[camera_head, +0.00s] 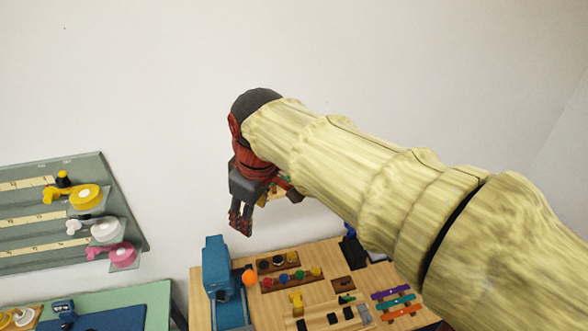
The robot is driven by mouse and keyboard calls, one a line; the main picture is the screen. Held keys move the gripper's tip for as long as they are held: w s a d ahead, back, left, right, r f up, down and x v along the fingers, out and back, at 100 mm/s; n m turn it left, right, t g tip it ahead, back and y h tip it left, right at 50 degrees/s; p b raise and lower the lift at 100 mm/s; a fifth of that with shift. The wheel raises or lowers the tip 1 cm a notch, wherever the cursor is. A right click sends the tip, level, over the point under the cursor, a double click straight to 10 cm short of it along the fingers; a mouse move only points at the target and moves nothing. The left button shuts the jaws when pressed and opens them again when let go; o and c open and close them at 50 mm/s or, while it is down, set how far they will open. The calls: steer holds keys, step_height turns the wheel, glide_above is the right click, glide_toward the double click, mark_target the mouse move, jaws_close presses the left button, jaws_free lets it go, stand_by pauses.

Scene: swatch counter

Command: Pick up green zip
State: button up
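Three coloured strips lie side by side at the right of the wooden table. The middle, teal-green strip (397,301) looks like the green zip, between a purple strip (390,292) and an orange strip (401,312). A small dark green item (346,298) lies to their left; I cannot tell what it is. My gripper (266,212) is up in front of the wall, above and left of the strips. Its fingers look spread apart, with nothing seen held. It is well clear of the strips.
The wooden table (262,312) holds a blue machine (216,268), an orange ball (249,278), racks of coloured knobs (283,281) and small black blocks. A grey wall panel (40,220) with yellow, white and pink items is at left, above a green counter (120,299).

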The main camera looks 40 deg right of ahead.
steer(key=w+d+f+n+g, duration=0.1)
steer(key=w+d+n, duration=0.1)
steer(key=w+d, duration=0.3)
steer(key=w+d+f+n+g, duration=0.1)
steer(key=w+d+f+n, duration=0.1)
steer(key=w+d, duration=0.4)
steer(key=w+d+f+n+g, duration=0.1)
steer(key=w+d+n, duration=0.3)
steer(key=d, duration=0.6)
steer(key=shift+w+f+g+y, duration=0.2)
steer(key=shift+w+g+y, duration=0.1)
steer(key=shift+w, duration=0.4)
steer(key=shift+f, duration=0.85)
steer(key=shift+w+d+f+p, duration=0.15)
steer(key=shift+f+p, duration=0.35)
steer(key=shift+f, duration=0.85)
steer(key=shift+w+a+f+p, duration=0.1)
steer(key=shift+f+p, duration=0.4)
steer(key=shift+f, duration=0.8)
steer(key=shift+c, duration=0.9)
steer(key=c, duration=0.8)
